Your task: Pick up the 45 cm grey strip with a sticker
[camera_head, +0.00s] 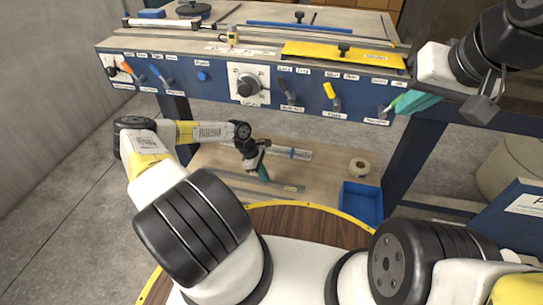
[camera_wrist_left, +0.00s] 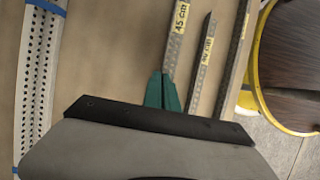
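The grey strip with a yellow 45 cm sticker (camera_wrist_left: 176,42) lies on the lower shelf in the left wrist view. My left gripper (camera_wrist_left: 162,78) is directly over its near part, with the teal fingertips close together in line with the strip. Whether they grip it or only hover cannot be told. In the head view my left gripper (camera_head: 264,175) points down at the shelf, close to the grey strips (camera_head: 285,187). My right gripper (camera_head: 412,102) is at the upper right, in front of the machine's panel, away from the strips; its finger opening is unclear.
Two other labelled strips lie to the right of it, a shorter one (camera_wrist_left: 200,75) and a longer one (camera_wrist_left: 233,55). A perforated pale piece (camera_wrist_left: 38,70) lies left. A tape roll (camera_head: 360,167) and a blue bin (camera_head: 361,203) are on the shelf's right. The blue panel (camera_head: 205,88) overhangs the shelf.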

